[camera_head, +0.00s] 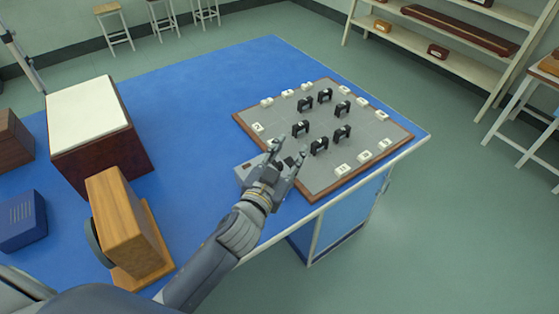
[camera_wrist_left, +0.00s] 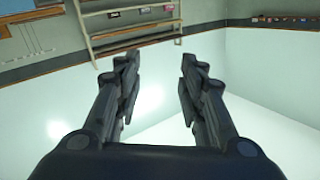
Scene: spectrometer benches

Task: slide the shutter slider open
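My left gripper (camera_head: 287,153) is open, with its two fingers apart and nothing visible between them. It is over the near edge of the blue bench, at the front left side of the grey pegboard-like panel. I cannot pick out the shutter slider for certain in either view. In the left wrist view the same gripper (camera_wrist_left: 160,65) shows both fingers spread, with floor and distant shelves beyond them. My right gripper is not in view.
The blue bench (camera_head: 215,90) carries a wood-rimmed grey panel (camera_head: 375,128) with several black brackets and white tags. To the left stand a white-topped dark box (camera_head: 88,115), a wooden box with a dark wheel (camera_head: 127,215) and a blue box (camera_head: 22,220). Shelves (camera_head: 455,60) stand behind.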

